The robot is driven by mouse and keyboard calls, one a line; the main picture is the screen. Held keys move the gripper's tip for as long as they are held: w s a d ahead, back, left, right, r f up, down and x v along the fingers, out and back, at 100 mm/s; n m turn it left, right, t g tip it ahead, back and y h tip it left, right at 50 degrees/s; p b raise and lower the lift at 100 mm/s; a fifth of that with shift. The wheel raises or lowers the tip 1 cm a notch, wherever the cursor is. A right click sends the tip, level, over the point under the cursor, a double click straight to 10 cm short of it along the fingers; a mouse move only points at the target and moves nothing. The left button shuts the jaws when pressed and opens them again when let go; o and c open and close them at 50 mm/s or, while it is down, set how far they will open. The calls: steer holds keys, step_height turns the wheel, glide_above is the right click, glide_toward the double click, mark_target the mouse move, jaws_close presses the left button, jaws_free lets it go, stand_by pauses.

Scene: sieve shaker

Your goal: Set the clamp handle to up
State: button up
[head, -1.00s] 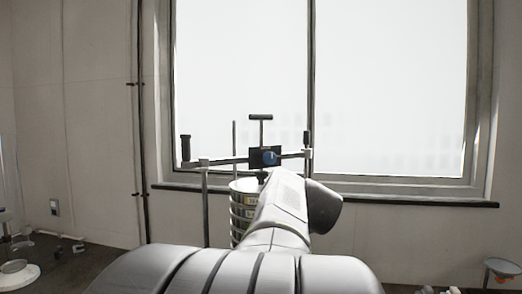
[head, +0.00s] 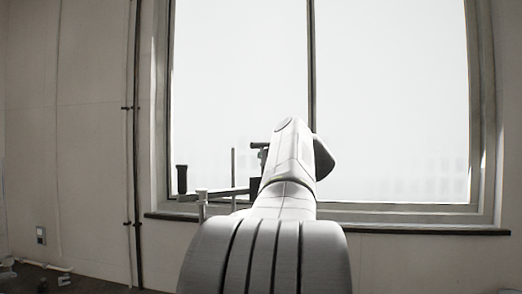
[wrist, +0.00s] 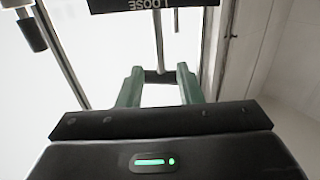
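The clamp has a dark T-shaped handle (head: 258,145) on top, partly behind my arm in the head view. In the wrist view its crossbar (wrist: 158,77) lies between the green fingertips of my gripper (wrist: 159,74), and its stem runs to a black block (wrist: 150,5) with the word LOOSE upside down. The fingers are wide apart, near the ends of the crossbar; I cannot tell whether they touch it. In the head view my arm hides my gripper and most of the clamp.
A side bar with an upright black grip (head: 182,180) extends left of the clamp; that grip also shows in the wrist view (wrist: 32,35). A metal post (head: 202,205) stands below the bar. A window with a dark sill (head: 420,229) is behind.

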steer(key=p+x, duration=0.2)
steer(key=x, duration=0.5)
steer(key=shift+w+a, duration=0.1)
steer(key=shift+w, duration=0.15)
jaws_close()
